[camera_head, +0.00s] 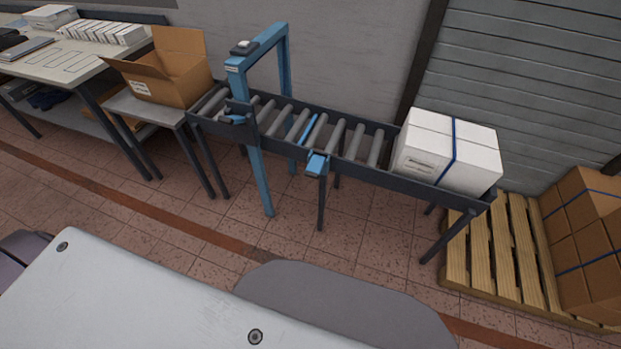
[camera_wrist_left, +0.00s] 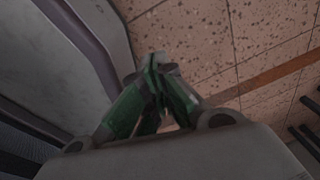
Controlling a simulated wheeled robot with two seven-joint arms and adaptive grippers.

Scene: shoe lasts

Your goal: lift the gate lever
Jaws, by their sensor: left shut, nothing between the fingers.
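A roller conveyor (camera_head: 374,179) with a dark frame stands across the middle of the head view. A short blue piece (camera_head: 317,163), which looks like the gate lever, sits low on its near side rail. A thin blue bar (camera_head: 308,130) lies between the rollers behind it. Another small blue part (camera_head: 233,118) is at the conveyor's left end, by the blue arch. My left gripper (camera_wrist_left: 157,62) shows only in its wrist view, with its green fingers together and empty above the tiled floor. It is away from the conveyor. My right gripper is in neither view.
A blue arch (camera_head: 258,167) spans the conveyor. A white strapped box (camera_head: 423,148) sits on its right end. An open carton (camera_head: 167,88) stands on a side table at left. A pallet (camera_head: 487,245) with brown cartons (camera_head: 590,240) is at right. Tiled floor lies before the conveyor.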

